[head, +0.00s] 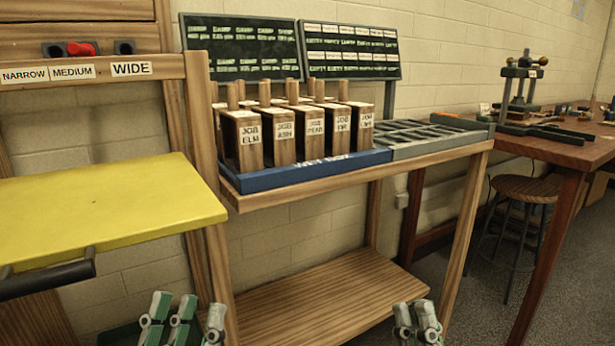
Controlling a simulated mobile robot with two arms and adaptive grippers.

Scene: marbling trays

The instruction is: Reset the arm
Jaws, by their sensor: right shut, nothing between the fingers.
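My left gripper (184,320) shows at the bottom edge, left of the middle, as several green and white finger parts pointing up. Its lower part is cut off, and I cannot tell how far apart its fingers are. My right gripper (416,320) shows at the bottom edge, right of the middle, below the front of the wooden stand. Its fingers are close together with nothing between them. Both arms are out of view below.
A wooden stand (400,160) bears a blue tray (315,170) of labelled wooden blocks and a grey divided tray (440,145). Its lower shelf (320,290) is bare. A stool (525,188) and workbench (560,150) are at the right.

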